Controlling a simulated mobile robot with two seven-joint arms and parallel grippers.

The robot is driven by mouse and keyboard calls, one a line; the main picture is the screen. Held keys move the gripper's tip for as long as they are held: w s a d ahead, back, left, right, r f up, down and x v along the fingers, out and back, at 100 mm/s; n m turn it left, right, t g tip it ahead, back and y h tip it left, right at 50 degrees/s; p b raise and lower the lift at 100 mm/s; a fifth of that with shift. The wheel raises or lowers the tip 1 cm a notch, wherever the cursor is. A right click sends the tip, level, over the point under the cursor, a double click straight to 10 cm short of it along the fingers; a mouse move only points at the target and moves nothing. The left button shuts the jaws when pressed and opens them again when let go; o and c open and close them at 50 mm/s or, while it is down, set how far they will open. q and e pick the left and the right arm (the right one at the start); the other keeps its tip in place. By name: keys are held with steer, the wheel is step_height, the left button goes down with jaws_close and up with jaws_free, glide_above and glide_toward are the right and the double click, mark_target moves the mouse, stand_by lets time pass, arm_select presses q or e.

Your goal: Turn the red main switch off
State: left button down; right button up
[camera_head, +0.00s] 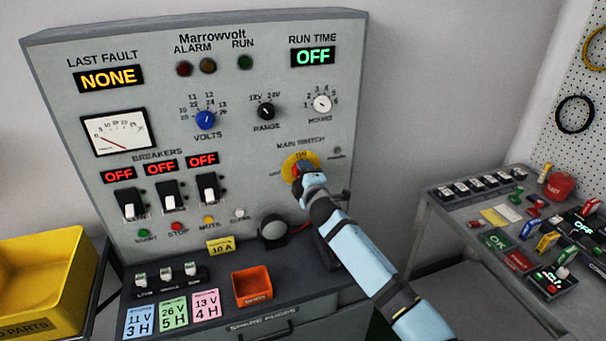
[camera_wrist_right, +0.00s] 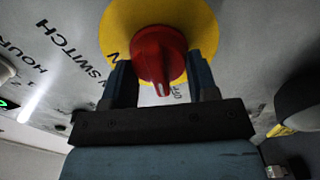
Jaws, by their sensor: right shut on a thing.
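The red main switch (camera_head: 299,170) is a rotary knob on a yellow round plate (camera_head: 312,157), at the right of the grey panel. In the right wrist view the red knob (camera_wrist_right: 158,57) sits between my two fingers, in front of the yellow plate (camera_wrist_right: 200,28). Its white pointer mark faces down in that view, near small partly hidden lettering that looks like "OFF". My right gripper (camera_head: 303,176) is shut on the knob; in the wrist view its fingers (camera_wrist_right: 161,82) flank it. In the head view the gripper hides much of the knob. My left gripper is out of view.
The panel (camera_head: 245,100) has a blue volts knob (camera_head: 205,120), breakers (camera_head: 170,195) and a RUN TIME display (camera_head: 313,56) reading OFF. A dark round part (camera_head: 273,230) protrudes below the switch. An orange bin (camera_head: 252,286) sits on the ledge. A crowded cart (camera_head: 450,215) stands right.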

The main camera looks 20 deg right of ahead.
steer(key=shift+w+d+r+n, duration=0.15)
steer(key=shift+r+n, duration=0.1)
steer(key=shift+n, duration=0.45)
steer(key=o, duration=0.9)
steer(key=shift+f, duration=0.2)
steer(key=s, duration=0.9)
steer(key=s+b, duration=0.1)
steer(key=s, duration=0.3)
steer(key=shift+s+d, duration=0.25)
steer(key=shift+s, duration=0.15)
steer(key=shift+f, duration=0.1)
